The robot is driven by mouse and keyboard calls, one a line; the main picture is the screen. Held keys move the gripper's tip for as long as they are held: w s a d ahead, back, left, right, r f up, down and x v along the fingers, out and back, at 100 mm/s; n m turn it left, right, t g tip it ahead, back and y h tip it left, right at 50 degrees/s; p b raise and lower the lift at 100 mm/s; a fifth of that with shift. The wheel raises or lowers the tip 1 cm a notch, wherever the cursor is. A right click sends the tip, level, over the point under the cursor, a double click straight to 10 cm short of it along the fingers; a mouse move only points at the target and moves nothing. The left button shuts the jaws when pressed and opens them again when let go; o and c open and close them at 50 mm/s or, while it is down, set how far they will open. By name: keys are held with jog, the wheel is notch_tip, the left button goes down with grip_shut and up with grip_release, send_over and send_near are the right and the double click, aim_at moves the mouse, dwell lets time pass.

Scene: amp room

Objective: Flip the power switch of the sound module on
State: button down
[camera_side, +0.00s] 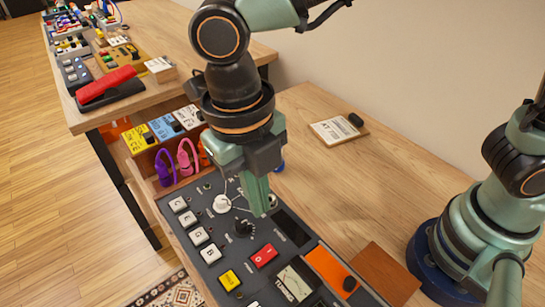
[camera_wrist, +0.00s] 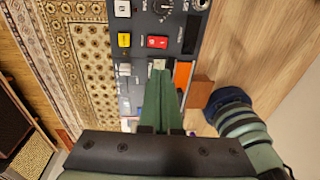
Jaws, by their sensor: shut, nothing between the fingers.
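The sound module (camera_side: 215,268) is a dark panel with white lettered keys, knobs and a meter, lying on the wooden table. Its red rocker switch (camera_side: 263,255) with white marks sits right of the keys; it also shows in the wrist view (camera_wrist: 157,42). I cannot tell which side of the rocker is pressed. My gripper (camera_side: 259,212) is shut and empty, pointing down over the far part of the panel, beyond the red switch in the side view. In the wrist view my fingertips (camera_wrist: 160,65) appear just below the switch. Their height above the panel is unclear.
Purple and pink cables (camera_side: 165,167) hang at the far left end. A small labelled board (camera_side: 338,130) lies behind on clear table.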

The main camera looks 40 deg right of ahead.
aim_at(272, 250)
jog(key=f, duration=0.4)
jog(key=d+f, duration=0.1)
jog(key=f, duration=0.8)
jog(key=shift+d+f, duration=0.15)
jog(key=shift+d, duration=0.2)
jog(key=shift+d+f, duration=0.15)
jog(key=shift+f, duration=0.05)
jog(key=shift+a+r, duration=0.2)
jog(key=shift+a, duration=0.65)
